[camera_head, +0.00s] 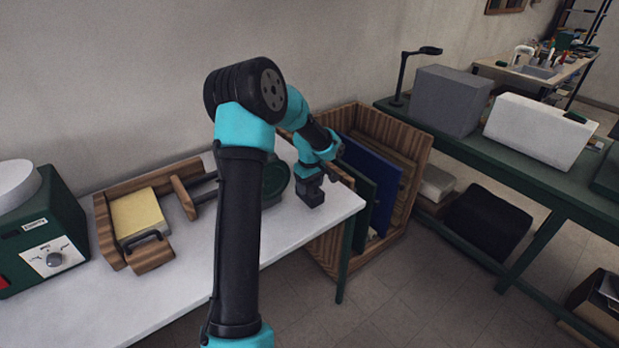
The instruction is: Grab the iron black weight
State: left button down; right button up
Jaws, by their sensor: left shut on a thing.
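My left arm rises from the bottom of the head view, bends at the top and reaches down to the right. My left gripper (311,181) is at the right end of the white table, shut on the iron black weight (312,197), a small dark block. The dark fingers and the dark weight blend together, so the exact grip is hard to make out. The weight is low over the tabletop near its right edge; I cannot tell whether it touches. My right gripper is not in view.
A green round dish (275,180) lies just left of the gripper, partly behind my arm. A wooden holder with a yellow block (139,215) and a green device (40,240) stand further left. A wooden crate with upright panels (372,175) stands beyond the table's right end.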

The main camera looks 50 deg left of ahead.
aim_at(310, 196)
pick_arm(q)
jog(key=shift+s+d+r, duration=0.15)
jog(key=shift+s+d, duration=0.5)
jog(key=shift+d, duration=0.1)
jog(key=shift+s+d+r, duration=0.15)
jog(key=shift+s+d, duration=0.5)
jog(key=shift+d, duration=0.05)
